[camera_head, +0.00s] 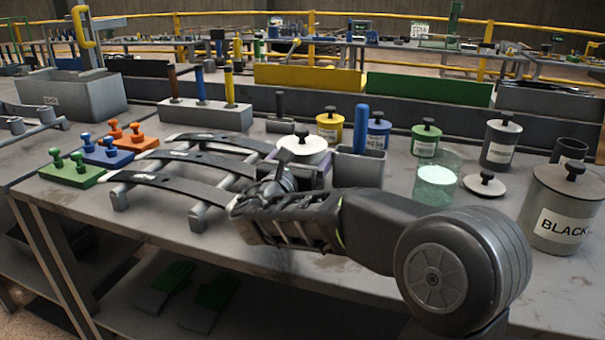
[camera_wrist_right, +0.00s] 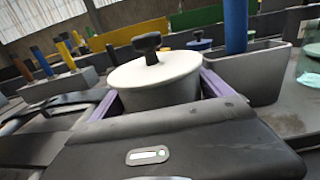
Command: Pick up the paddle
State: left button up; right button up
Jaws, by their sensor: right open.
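A tall blue handle (camera_head: 361,128), which may be the paddle, stands upright in a grey open-topped holder (camera_head: 371,170); its lower end is hidden inside. The handle (camera_wrist_right: 236,26) and holder (camera_wrist_right: 262,76) also show at the right of the wrist view. My right gripper (camera_head: 294,168) is left of the holder. In the wrist view its purple fingers (camera_wrist_right: 160,96) are apart, on either side of a grey pot with a white lid (camera_wrist_right: 154,72) and black knob. I cannot tell whether they touch the pot. My left gripper is not in view.
Curved black strips on a rack (camera_head: 190,160) lie left of my right gripper. A block with several coloured handles (camera_head: 205,113) stands behind. Lidded pots, a glass jar (camera_head: 437,182) and a large BLACK canister (camera_head: 562,212) stand right. The table's front right is mostly clear.

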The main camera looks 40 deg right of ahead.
aim_at(303, 128)
dwell(0.6)
jog(key=c, duration=1.7)
jog(key=shift+r, duration=0.1)
notch_tip(303, 128, up, 10)
jog(key=p, duration=0.3)
dwell(0.4)
